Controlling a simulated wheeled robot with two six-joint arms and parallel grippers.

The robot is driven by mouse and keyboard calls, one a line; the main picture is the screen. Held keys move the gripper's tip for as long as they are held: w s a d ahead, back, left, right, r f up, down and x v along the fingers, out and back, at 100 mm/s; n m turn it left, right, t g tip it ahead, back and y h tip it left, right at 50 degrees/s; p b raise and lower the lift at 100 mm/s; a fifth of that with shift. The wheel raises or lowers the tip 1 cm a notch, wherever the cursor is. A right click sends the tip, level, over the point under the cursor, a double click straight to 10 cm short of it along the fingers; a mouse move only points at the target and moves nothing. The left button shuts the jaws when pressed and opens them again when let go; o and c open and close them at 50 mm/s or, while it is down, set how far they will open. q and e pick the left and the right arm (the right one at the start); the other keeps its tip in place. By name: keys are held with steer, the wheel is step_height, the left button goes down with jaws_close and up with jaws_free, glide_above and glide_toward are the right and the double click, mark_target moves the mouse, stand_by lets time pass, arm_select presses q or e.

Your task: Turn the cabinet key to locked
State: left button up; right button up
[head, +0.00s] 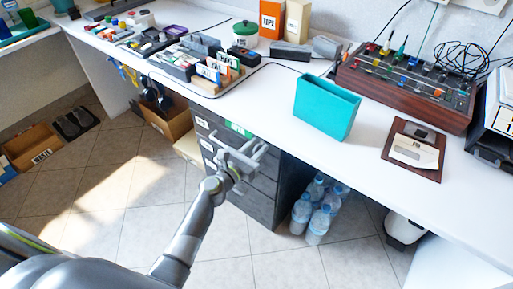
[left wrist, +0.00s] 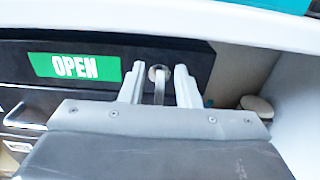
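The dark grey cabinet (head: 253,205) stands under the white counter, with a green label (head: 238,129) on its top front. In the left wrist view the green label (left wrist: 75,66) reads OPEN. To its right is a round metal lock with a key (left wrist: 159,86), whose narrow grip looks upright. My left gripper (head: 259,150) is in front of the cabinet's top right. In the left wrist view its two fingers (left wrist: 159,82) stand apart, one on each side of the key, with gaps visible. The key's lower end is hidden by the gripper body. My right gripper is not in view.
The white counter (head: 300,155) overhangs the cabinet just above my gripper. A teal bin (head: 326,106) stands near its front edge. Water bottles (head: 318,212) stand on the floor right of the cabinet. The tiled floor at left is mostly clear.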

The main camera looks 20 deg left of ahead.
arm_select(q)
steer(key=shift+w, duration=0.1)
steer(key=shift+c, duration=0.3)
steer(key=c, duration=0.5)
jaws_close()
